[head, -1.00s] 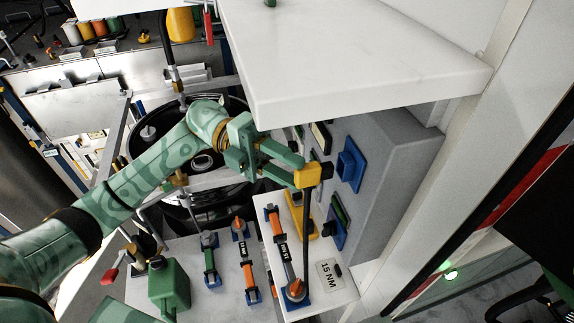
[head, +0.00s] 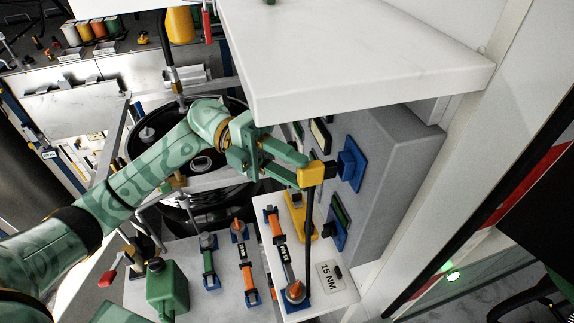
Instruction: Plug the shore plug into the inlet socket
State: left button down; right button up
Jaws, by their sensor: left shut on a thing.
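My left gripper (head: 300,168) is shut on the yellow shore plug (head: 313,175). A black cable hangs down from the plug toward the white board below. The plug points right, at the blue inlet socket (head: 352,165) on the side of the grey box. The plug's front end is very close to the socket; whether it touches or has entered cannot be told.
A white slab (head: 350,60) overhangs just above my gripper. The grey box (head: 395,170) also bears a lower blue fitting (head: 338,235). Orange and green torque tools and a green can (head: 167,290) stand below. A black tank (head: 190,200) lies behind my arm.

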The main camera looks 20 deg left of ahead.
pick_arm(q)
jog(key=shift+w+d+b, duration=0.55)
jog(key=shift+w+d, duration=0.1)
jog(key=shift+d, duration=0.35)
jog(key=c, duration=1)
grip_release()
jog(key=shift+o, duration=0.7)
jog(key=shift+d, duration=0.1)
jog(key=s+a+b, duration=0.1)
jog(key=s+a, duration=0.2)
jog(key=a, duration=0.2)
jog(key=shift+s, duration=0.15)
